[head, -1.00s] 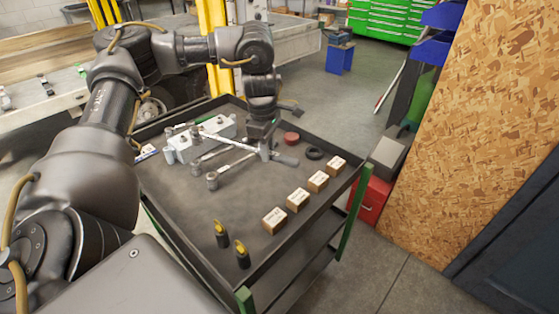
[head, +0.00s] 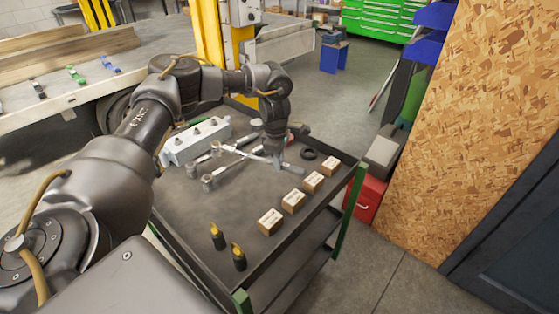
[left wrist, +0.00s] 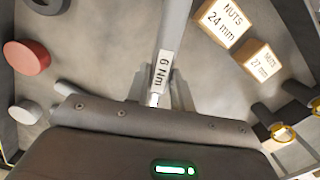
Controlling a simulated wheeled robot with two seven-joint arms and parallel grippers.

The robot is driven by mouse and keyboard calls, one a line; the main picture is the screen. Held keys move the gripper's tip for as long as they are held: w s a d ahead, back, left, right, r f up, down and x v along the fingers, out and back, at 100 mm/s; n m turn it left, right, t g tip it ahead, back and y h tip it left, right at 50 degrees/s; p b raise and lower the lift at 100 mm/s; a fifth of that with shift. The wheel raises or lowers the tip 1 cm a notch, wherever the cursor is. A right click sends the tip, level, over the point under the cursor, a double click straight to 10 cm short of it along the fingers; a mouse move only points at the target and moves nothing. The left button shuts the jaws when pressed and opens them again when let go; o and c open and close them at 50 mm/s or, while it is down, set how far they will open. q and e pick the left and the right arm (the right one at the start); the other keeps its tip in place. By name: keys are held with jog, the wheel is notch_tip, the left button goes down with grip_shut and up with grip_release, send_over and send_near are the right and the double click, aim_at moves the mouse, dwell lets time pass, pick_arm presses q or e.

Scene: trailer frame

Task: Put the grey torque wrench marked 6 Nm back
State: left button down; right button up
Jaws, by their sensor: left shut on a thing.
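The grey torque wrench (head: 246,154) marked 6 Nm is in my left gripper (head: 275,158), low over the dark tray top of the cart (head: 190,215). Its label (left wrist: 164,68) reads "6 Nm" in the left wrist view, just in front of the jaws (left wrist: 157,97), which are shut on the wrench. In the head view its ratchet head points left and its grey handle end (head: 292,168) points right. I cannot tell if it touches the tray. Another wrench (head: 209,182) lies on the tray just in front of it. My right gripper is not in view.
A grey block with knobs (head: 195,142) stands behind the wrenches. Several nut boxes (head: 293,201) line the right side. Two black-and-yellow items (head: 218,237) stand at the front. A black ring (head: 308,153) and a red round thing (left wrist: 27,57) lie nearby. The tray's front middle is clear.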

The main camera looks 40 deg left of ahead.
pick_arm(q)
jog(key=shift+f, duration=0.15)
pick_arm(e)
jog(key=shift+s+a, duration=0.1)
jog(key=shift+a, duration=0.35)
pick_arm(q)
jog(key=shift+f, duration=0.1)
jog(key=shift+f, duration=0.55)
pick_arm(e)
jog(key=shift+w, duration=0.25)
pick_arm(q)
jog(key=c, duration=1.2)
grip_release()
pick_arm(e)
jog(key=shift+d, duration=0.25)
pick_arm(q)
jog(key=shift+r, duration=0.1)
